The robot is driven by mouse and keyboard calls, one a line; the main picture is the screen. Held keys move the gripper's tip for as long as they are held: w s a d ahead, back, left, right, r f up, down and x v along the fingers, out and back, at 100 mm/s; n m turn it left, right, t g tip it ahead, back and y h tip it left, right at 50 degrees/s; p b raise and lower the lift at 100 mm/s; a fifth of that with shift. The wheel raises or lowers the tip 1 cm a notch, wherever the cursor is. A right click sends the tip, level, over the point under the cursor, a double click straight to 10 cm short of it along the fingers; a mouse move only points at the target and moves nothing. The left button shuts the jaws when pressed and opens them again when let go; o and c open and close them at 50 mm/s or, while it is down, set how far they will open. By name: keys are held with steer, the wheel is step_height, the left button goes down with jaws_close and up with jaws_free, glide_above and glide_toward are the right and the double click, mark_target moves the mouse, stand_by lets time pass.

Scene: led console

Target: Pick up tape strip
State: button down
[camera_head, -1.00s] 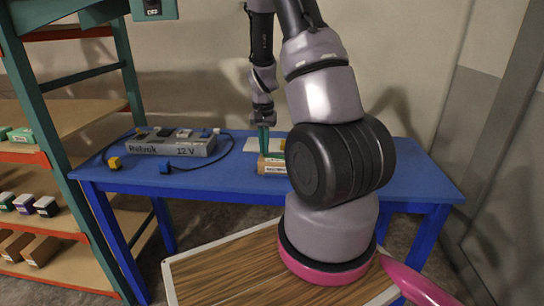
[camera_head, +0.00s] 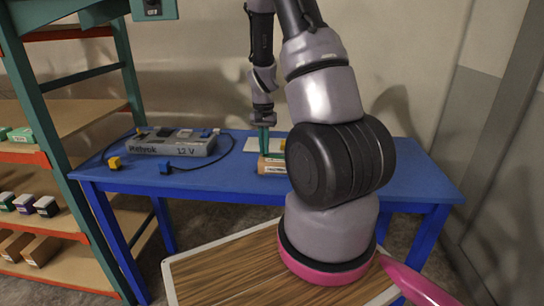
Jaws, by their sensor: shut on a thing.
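My gripper (camera_head: 264,142) points down over the blue table, with its green fingers close together at a tan box (camera_head: 270,165) with a white label. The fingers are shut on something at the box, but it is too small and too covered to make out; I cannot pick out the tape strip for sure. A white flat panel (camera_head: 250,144) lies behind the fingers, and part of it is hidden by them. My arm hides the table right of the box.
A green shelf rack (camera_head: 48,135) with small boxes stands at the left. The table's right end is clear.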

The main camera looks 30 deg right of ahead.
step_height(320, 180, up, 14)
stand_by(0.9)
steer(key=shift+f, duration=0.1)
